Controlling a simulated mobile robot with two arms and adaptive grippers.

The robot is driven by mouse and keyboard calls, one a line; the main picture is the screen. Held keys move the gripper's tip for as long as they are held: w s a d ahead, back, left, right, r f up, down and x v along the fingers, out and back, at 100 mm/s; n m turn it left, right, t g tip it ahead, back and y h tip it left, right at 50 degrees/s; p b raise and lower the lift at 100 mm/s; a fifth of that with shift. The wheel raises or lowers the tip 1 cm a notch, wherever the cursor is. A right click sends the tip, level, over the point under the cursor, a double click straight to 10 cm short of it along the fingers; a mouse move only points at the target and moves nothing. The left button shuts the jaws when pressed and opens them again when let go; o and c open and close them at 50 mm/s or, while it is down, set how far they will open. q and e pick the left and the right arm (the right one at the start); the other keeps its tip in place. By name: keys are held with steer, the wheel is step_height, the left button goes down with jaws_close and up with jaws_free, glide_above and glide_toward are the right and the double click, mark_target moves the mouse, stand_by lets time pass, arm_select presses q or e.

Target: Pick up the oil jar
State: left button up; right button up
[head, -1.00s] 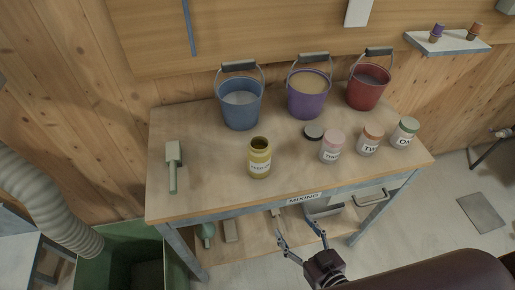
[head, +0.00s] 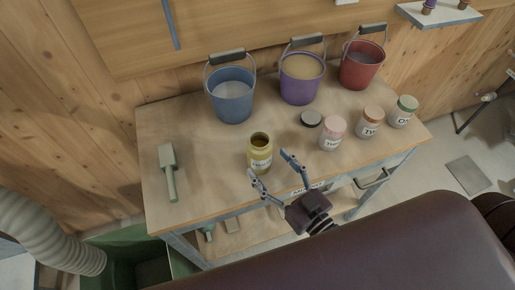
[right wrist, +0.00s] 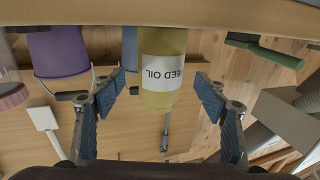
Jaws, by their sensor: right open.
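The oil jar is the yellow open jar (head: 260,153) near the front of the table in the head view, upright, with a white label. In the right wrist view the jar (right wrist: 163,68) shows upside down with the label "FEED OIL", between the two fingers. My right gripper (head: 275,174) is open at the table's front edge, close in front of the jar. Its blue-padded fingers (right wrist: 161,108) stand apart on either side of the jar in the wrist view, with gaps beside it. My left gripper is not in view.
Blue (head: 232,101), purple (head: 300,88) and red (head: 358,72) buckets stand along the back of the table (head: 205,170). Several lidded jars, including a pink-lidded one (head: 332,133), stand to the right. A dark lid (head: 311,118) lies near them.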

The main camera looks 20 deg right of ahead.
mark_target(266, 161)
steer(key=shift+p+x, duration=0.4)
steer(key=shift+x, duration=0.5)
steer(key=x, duration=0.2)
steer(key=shift+w+a+p, duration=0.15)
steer(key=shift+w+p, duration=0.15)
steer(key=shift+p, duration=0.1)
steer(key=shift+w+a, duration=0.1)
steer(key=shift+w, duration=0.45)
steer(key=shift+f, duration=0.1)
steer(key=shift+c, duration=0.6)
steer(key=c, duration=1.3)
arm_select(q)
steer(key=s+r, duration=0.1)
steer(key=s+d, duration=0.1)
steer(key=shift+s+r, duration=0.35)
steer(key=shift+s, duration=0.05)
arm_select(e)
steer(key=shift+c, duration=0.4)
